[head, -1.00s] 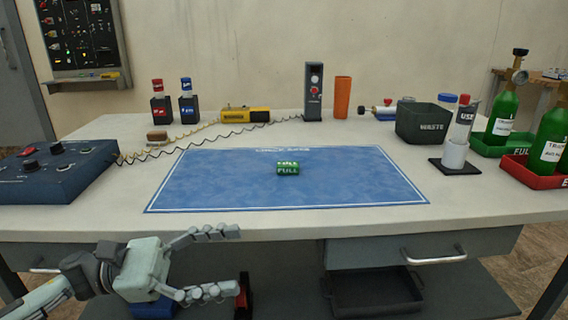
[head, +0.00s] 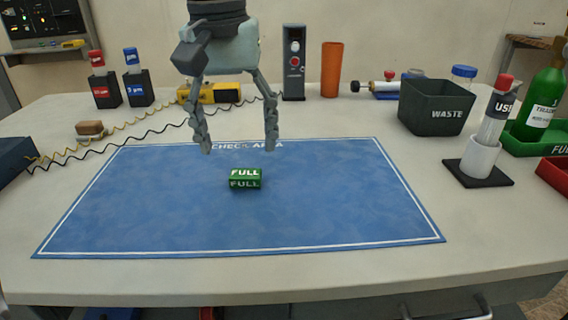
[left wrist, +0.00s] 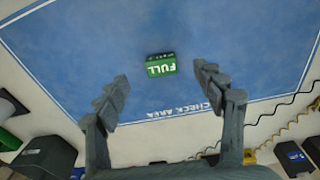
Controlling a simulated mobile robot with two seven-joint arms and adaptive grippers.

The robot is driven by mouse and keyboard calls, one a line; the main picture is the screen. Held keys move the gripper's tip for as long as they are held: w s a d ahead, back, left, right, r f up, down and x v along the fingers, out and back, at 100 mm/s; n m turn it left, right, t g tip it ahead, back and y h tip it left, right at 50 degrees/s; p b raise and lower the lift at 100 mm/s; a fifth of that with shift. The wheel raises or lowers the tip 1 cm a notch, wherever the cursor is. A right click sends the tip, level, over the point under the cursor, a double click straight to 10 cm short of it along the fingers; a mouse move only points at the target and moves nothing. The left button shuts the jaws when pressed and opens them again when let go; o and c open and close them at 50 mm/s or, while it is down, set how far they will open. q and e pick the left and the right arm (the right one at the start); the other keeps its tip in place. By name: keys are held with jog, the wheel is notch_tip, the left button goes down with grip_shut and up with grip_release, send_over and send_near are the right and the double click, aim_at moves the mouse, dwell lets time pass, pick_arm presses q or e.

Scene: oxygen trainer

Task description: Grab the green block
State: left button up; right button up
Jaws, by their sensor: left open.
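The green block (head: 245,179), marked FULL, lies on the blue check-area mat (head: 330,215), left of the mat's middle. My left gripper (head: 239,150) is open and empty, pointing down above the far edge of the mat, with its two fingers spread to either side of the block's line. In the left wrist view the green block (left wrist: 161,66) shows ahead of and between the open fingertips (left wrist: 163,75), apart from them. My right gripper is in neither view.
An orange cup (head: 331,70) and grey device (head: 294,62) stand behind. A brown block (head: 89,128) and coiled cords lie left. The mat around the block is clear.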

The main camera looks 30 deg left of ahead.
aim_at(245, 172)
pick_arm(q)
jog(key=shift+w+d+r+y, duration=0.1)
jog(key=shift+w+r+y, duration=0.15)
jog(key=shift+w, duration=0.45)
jog(key=shift+w+f+t, duration=0.15)
jog(key=shift+f+t, duration=0.1)
jog(key=shift+t, duration=0.05)
jog(key=f, duration=0.4)
jog(key=a+f, duration=0.1)
jog(key=f, duration=0.1)
jog(key=shift+w+f, duration=0.2)
jog(key=shift+f, duration=0.2)
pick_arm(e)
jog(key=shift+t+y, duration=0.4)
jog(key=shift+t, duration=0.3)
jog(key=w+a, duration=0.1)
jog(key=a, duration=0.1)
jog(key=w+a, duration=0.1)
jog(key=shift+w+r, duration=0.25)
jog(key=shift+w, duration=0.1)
pick_arm(q)
jog(key=shift+c, duration=0.6)
jog(key=c, duration=0.9)
